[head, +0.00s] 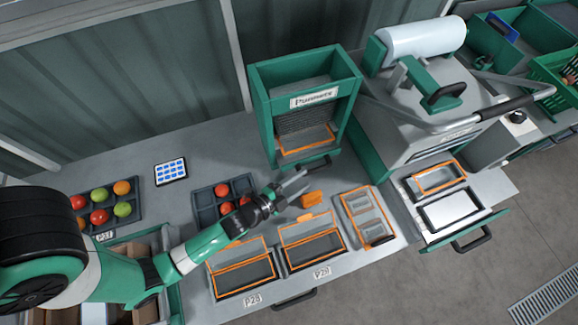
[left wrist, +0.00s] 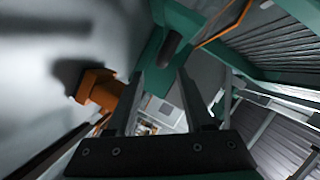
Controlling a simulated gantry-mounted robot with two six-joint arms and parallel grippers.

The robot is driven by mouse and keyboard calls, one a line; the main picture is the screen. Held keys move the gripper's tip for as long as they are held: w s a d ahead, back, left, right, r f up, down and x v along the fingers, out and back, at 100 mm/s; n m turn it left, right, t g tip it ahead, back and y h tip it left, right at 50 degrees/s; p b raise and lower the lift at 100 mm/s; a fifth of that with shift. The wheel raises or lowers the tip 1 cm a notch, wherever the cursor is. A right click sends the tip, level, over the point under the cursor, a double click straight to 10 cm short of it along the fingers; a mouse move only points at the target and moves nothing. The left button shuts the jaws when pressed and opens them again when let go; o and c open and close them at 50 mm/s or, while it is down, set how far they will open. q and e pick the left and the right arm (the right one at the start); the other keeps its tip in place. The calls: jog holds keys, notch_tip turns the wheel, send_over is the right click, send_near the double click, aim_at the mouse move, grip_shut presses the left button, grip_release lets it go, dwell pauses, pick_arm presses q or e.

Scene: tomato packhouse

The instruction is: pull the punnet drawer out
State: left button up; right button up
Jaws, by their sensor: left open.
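The green punnet dispenser (head: 263,118), labelled "Punnets", stands upright at the back of the bench. An orange-rimmed clear punnet (head: 305,143) shows in its lower opening. The drawer's black handle (head: 316,164) sticks out at the bottom front. My left gripper (head: 300,180) is open and empty, just in front of the handle and close to it. In the left wrist view, the handle (left wrist: 171,46) appears beyond and between the open fingertips (left wrist: 163,78), with no clear contact. The drawer looks pushed in. My right gripper is in neither view.
An orange block (head: 312,199) lies just below my left gripper; it also shows in the left wrist view (left wrist: 97,88). Orange-rimmed punnets (head: 240,268) sit along the bench front. A dark tray (head: 205,214) holds tomatoes. A sealing machine (head: 400,120) stands right of the dispenser.

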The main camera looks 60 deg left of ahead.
pick_arm(q)
jog(key=v, duration=0.5)
jog(key=shift+s+b, duration=0.2)
jog(key=shift+b, duration=0.15)
jog(key=shift+s+r, duration=0.15)
jog(key=shift+s, duration=0.15)
